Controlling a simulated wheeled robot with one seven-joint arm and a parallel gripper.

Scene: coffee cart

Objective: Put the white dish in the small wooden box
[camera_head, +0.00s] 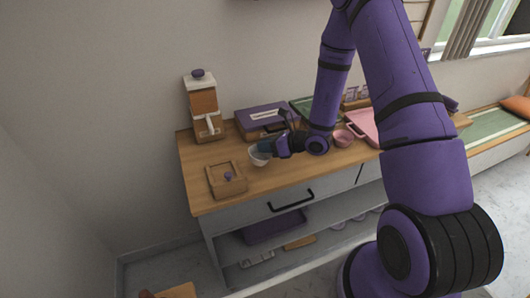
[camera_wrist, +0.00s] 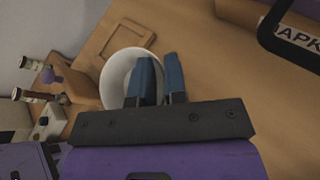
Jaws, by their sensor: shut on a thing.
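The white dish (camera_head: 257,160) is a small round bowl, held at or just above the wooden counter; I cannot tell if it touches. My gripper (camera_head: 268,149) is shut on its rim. In the wrist view, the blue fingertips of my gripper (camera_wrist: 160,78) sit at the right side of the white dish (camera_wrist: 113,75), one finger over its inside and one outside. The small wooden box (camera_head: 212,186) stands to the dish's left and nearer the counter's front edge. It has a square framed top and a purple knob. The dish looks empty where I can see.
A wooden dispenser with a purple knob (camera_head: 204,103) stands at the back left. A purple box with a white label (camera_head: 255,112) is behind the dish. A pink cup (camera_head: 343,138) and pink tray (camera_head: 363,127) are to the right. The counter (camera_head: 270,180) is bare in front.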

